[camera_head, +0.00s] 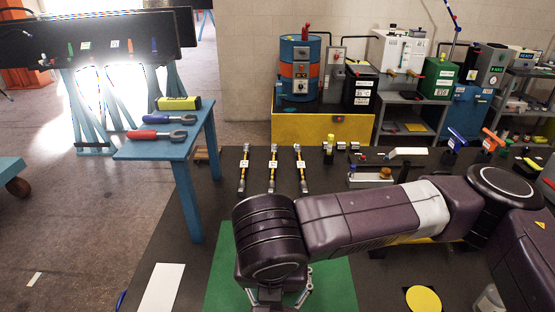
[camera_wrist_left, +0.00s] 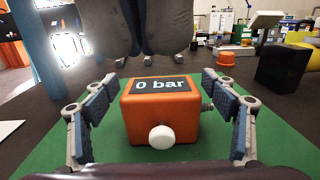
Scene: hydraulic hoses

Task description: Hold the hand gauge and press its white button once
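The hand gauge (camera_wrist_left: 160,113) is an orange box on the green mat, with a dark "0 bar" display on top. Its round white button (camera_wrist_left: 161,139) faces the left wrist camera. My left gripper (camera_wrist_left: 160,98) is open, with one blue-padded finger on each side of the gauge and a gap to it on both sides. Dark arm parts show behind the gauge in the wrist view.
The green mat (camera_head: 335,270) lies on the dark table. Several hoses (camera_head: 272,168) lie behind it. A white sheet (camera_head: 163,288) is to the left and a yellow disc (camera_head: 423,299) to the right. A blue side table (camera_head: 160,152) holds wrenches.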

